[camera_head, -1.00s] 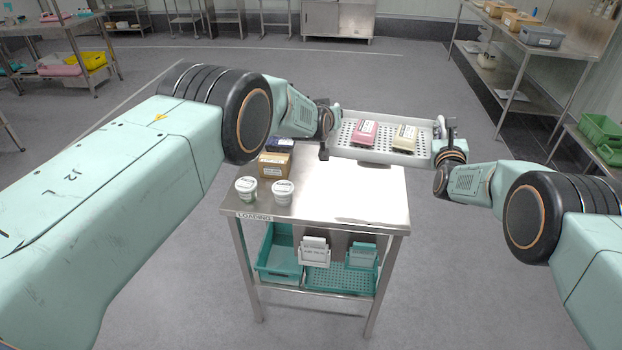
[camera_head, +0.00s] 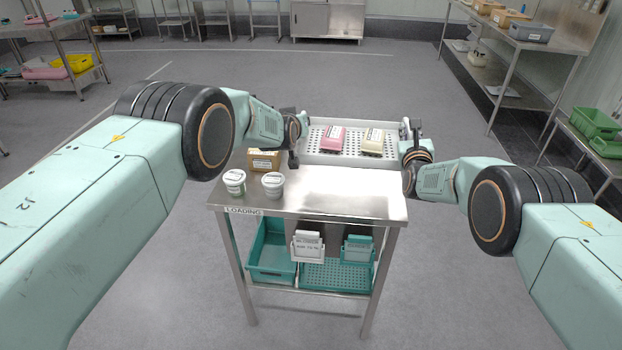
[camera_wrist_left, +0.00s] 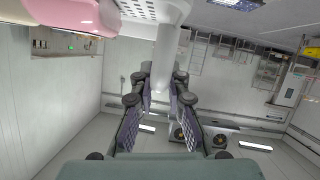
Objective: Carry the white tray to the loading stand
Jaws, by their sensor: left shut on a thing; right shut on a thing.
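The white tray (camera_head: 345,161) is perforated and carries a pink pack (camera_head: 329,138) and a cream pack (camera_head: 372,141). It is held between my two arms at the far edge of the loading stand (camera_head: 345,190), a steel table with a LOADING label. I cannot tell whether the tray touches the stand. My left gripper (camera_head: 294,140) is shut on the tray's left end; the left wrist view shows its fingers around a white tray part (camera_wrist_left: 165,65). My right gripper (camera_head: 410,140) is shut on the tray's right end.
A cardboard box (camera_head: 264,160) and two white tubs (camera_head: 235,182) (camera_head: 273,186) occupy the stand's left side; its middle and right top are bare. Teal bins (camera_head: 270,255) sit on the lower shelf. A steel shelf unit (camera_head: 520,45) stands at the right.

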